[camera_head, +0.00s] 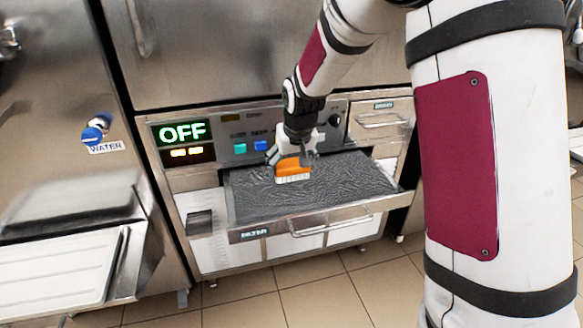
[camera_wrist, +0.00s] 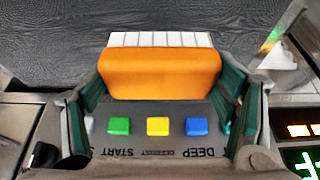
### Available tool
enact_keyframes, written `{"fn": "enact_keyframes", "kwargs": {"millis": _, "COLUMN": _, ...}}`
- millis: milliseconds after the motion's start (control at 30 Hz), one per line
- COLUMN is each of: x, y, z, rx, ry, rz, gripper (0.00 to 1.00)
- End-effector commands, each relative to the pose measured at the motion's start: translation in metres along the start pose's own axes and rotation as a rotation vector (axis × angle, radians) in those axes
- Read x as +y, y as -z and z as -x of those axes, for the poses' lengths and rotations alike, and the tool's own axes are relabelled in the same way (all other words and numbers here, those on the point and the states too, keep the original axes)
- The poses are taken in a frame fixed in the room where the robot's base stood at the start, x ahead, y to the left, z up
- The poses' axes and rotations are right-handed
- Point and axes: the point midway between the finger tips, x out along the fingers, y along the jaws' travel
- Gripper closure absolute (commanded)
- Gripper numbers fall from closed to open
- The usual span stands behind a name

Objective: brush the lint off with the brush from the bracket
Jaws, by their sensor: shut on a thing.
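My gripper (camera_head: 291,158) is shut on the orange brush (camera_head: 289,165), with a finger on each side of its block. In the wrist view the orange block (camera_wrist: 160,75) fills the space between the fingers, with white bristles beyond it. The brush is over the left-middle part of the pulled-out filter drawer (camera_head: 300,225), bristles toward its grey, fuzzy-looking surface (camera_head: 345,180). I cannot tell whether the bristles touch it. The same grey surface (camera_wrist: 60,45) fills the far part of the wrist view. A small dark-topped metal holder (camera_head: 199,222), perhaps the bracket, appears empty left of the drawer.
A control panel with a lit OFF display (camera_head: 182,132) and coloured buttons (camera_head: 240,148) is close behind the gripper. A small closed drawer (camera_head: 381,121) is at right. A blue water tap (camera_head: 95,130) and white tray (camera_head: 60,270) are at left. Tiled floor (camera_head: 300,300) is clear in front.

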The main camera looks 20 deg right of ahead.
Motion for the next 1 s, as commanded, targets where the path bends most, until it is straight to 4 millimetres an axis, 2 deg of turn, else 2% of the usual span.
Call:
{"fn": "enact_keyframes", "kwargs": {"millis": 100, "x": 0.000, "y": 0.005, "z": 0.013, "rx": 0.000, "ry": 0.000, "rz": 0.000, "gripper": 0.47}}
{"fn": "enact_keyframes", "kwargs": {"millis": 233, "x": 0.000, "y": 0.008, "z": 0.020, "rx": 0.000, "ry": 0.000, "rz": 0.000, "gripper": 0.47}}
{"fn": "enact_keyframes", "kwargs": {"millis": 800, "x": 0.000, "y": 0.009, "z": 0.020, "rx": 0.000, "ry": 0.000, "rz": 0.000, "gripper": 0.47}}
{"fn": "enact_keyframes", "kwargs": {"millis": 900, "x": 0.000, "y": 0.003, "z": 0.023, "rx": 0.000, "ry": 0.001, "rz": 0.001, "gripper": 0.47}}
{"fn": "enact_keyframes", "kwargs": {"millis": 1000, "x": 0.000, "y": -0.017, "z": 0.032, "rx": -0.001, "ry": 0.003, "rz": 0.004, "gripper": 0.47}}
